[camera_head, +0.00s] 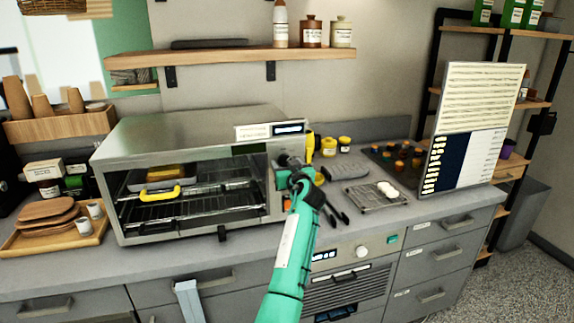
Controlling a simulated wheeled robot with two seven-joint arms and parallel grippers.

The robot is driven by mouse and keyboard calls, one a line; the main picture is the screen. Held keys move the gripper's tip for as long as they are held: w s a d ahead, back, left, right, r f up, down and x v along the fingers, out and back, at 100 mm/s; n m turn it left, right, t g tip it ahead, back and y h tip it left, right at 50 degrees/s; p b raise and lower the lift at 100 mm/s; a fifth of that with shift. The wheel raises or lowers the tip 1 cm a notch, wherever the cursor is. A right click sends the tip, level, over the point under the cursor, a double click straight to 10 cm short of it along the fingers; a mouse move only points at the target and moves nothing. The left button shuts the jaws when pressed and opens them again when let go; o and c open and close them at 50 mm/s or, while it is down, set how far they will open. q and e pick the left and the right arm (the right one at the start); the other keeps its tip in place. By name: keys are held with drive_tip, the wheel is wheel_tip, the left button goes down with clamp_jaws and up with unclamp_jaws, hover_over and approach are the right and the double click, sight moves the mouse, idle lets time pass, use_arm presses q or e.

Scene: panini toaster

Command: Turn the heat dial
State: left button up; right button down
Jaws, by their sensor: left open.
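The toaster oven (185,133) is a steel box on the grey counter, with its front open to view. A sandwich or bread piece on a tray (166,174) with a yellow handle (160,193) is inside on the wire rack. My left gripper (290,166) is open at the control panel on the right end of the oven front. It covers most of that panel, so the heat dial is hidden and I cannot tell whether the fingers touch it. My right gripper is not in view.
Left are a wooden tray (70,243) with boards and cups. A shelf (230,57) hangs above. The counter front strip is mostly clear.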

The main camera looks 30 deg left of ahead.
use_arm(q)
drive_tip(key=c, duration=1)
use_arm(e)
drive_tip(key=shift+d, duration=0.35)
